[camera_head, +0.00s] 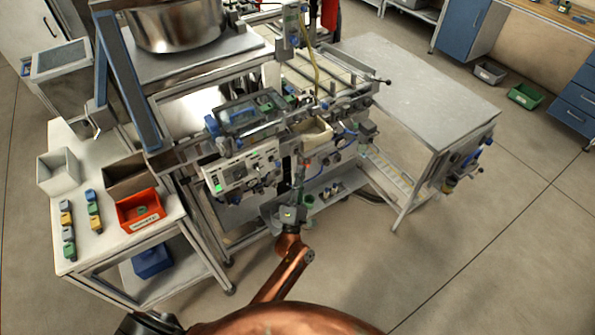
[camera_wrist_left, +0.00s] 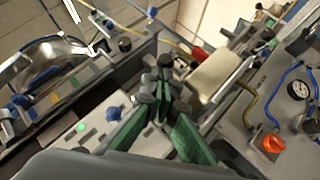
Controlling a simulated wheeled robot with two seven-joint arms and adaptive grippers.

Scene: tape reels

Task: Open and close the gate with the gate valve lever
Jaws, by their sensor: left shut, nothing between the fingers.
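My left gripper (camera_head: 299,178) is raised in front of the machine's middle section, its fingers shut and empty. In the left wrist view its green fingers (camera_wrist_left: 162,78) come together ahead of the machine front. A small red part (camera_head: 307,161) shows near the fingertips in the head view. In the wrist view an orange-red knob (camera_wrist_left: 270,143) sits on a grey panel to the right of the fingers, apart from them. A red piece (camera_wrist_left: 200,53) lies beyond the fingers, beside a cream block. I cannot tell which part is the gate valve lever. My right gripper is not in view.
The machine's control panel (camera_head: 243,172) with a green-lit button is left of my gripper. A cream tray (camera_head: 310,133) is above it. A white side table (camera_head: 68,215) holds a red bin (camera_head: 139,210). A grey table (camera_head: 415,85) stands right; floor in front is clear.

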